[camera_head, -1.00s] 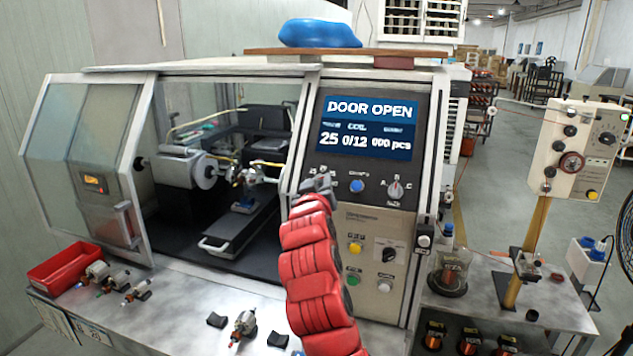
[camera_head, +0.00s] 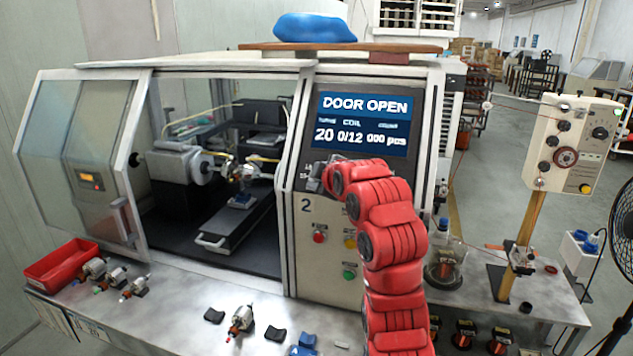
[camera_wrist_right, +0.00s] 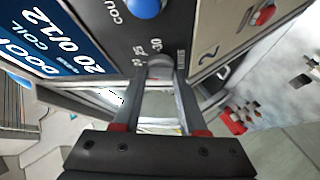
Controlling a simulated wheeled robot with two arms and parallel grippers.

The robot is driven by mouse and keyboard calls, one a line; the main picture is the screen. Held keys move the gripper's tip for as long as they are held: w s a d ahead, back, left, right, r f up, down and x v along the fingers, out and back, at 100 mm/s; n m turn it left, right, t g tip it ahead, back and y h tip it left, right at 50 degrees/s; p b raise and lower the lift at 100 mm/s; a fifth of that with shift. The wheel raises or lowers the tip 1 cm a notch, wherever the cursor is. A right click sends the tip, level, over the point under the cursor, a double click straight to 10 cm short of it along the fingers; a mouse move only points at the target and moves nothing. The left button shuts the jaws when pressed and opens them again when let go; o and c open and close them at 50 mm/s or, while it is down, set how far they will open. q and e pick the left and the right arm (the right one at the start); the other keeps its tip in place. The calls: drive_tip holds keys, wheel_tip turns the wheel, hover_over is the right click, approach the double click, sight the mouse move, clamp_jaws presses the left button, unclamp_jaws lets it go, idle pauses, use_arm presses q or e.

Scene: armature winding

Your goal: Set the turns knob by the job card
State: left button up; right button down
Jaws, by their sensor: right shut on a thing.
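The turns knob (camera_wrist_right: 160,66) is a grey knob on the winding machine's panel, with numbers around it, 30 among them. My right gripper (camera_wrist_right: 160,82) is shut on it. In the head view, this gripper (camera_head: 317,177) is at the panel's left side just below the display and hides the knob. The display (camera_head: 363,121) reads DOOR OPEN, with 20, 0/12 and 000 pcs. Printed cards (camera_head: 92,331) are on the bench's front edge at the left; I cannot tell whether one is the job card. My left gripper is not in view.
The machine door (camera_head: 82,160) stands open at the left. A red tray (camera_head: 62,262) and several armatures (camera_head: 241,319) are on the bench. Red and green buttons (camera_head: 349,271) are below my right gripper. A winding post stands at the right.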

drive_tip(key=shift+n+g+b, duration=0.45)
drive_tip(key=shift+n+g, duration=0.15)
drive_tip(key=shift+n, duration=0.5)
drive_tip(key=shift+c, duration=2.2)
unclamp_jaws()
drive_tip(key=shift+w, duration=0.1)
